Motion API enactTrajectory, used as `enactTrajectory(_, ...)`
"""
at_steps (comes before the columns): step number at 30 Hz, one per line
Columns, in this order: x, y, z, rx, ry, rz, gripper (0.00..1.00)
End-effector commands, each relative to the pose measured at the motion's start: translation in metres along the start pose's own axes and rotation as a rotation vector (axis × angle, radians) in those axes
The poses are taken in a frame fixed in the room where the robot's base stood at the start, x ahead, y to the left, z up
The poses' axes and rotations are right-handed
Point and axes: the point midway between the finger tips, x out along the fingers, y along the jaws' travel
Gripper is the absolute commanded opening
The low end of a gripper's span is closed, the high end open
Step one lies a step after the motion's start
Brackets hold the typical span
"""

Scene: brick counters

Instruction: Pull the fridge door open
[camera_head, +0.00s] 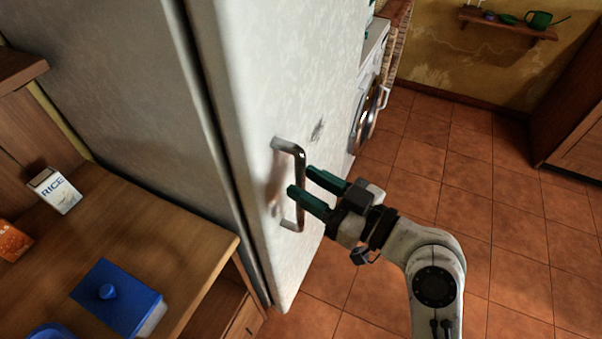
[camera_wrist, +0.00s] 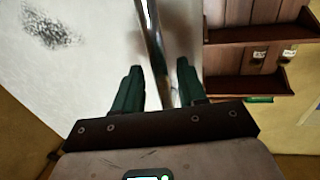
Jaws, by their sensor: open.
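The white fridge door (camera_head: 300,75) stands in the middle of the head view, and it looks shut. Its metal bar handle (camera_head: 298,168) is upright on the door. My gripper (camera_head: 299,181) is open, with its green fingertips close to the handle. In the wrist view the handle (camera_wrist: 152,45) runs between my two fingers (camera_wrist: 157,72), a little nearer the left one. I cannot tell whether either finger touches it. The fridge door (camera_wrist: 85,65) fills the left of the wrist view.
A wooden counter (camera_head: 190,215) left of the fridge holds a rice box (camera_head: 54,190), an orange packet (camera_head: 12,241) and a blue box (camera_head: 118,298). A washing machine (camera_head: 366,115) stands beyond the fridge. The tiled floor (camera_head: 450,160) on the right is clear. A wall shelf (camera_head: 505,24) hangs at the back.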

Motion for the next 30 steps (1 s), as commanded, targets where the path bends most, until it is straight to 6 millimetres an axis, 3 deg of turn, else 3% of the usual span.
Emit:
enactTrajectory(6, 0.02, 0.0, 0.0, 0.0, -0.001, -0.001, 0.41)
enactTrajectory(16, 0.023, 0.0, 0.001, 0.001, -0.001, 0.0, 0.41)
enactTrajectory(30, 0.023, 0.0, 0.001, 0.001, -0.001, 0.0, 0.0)
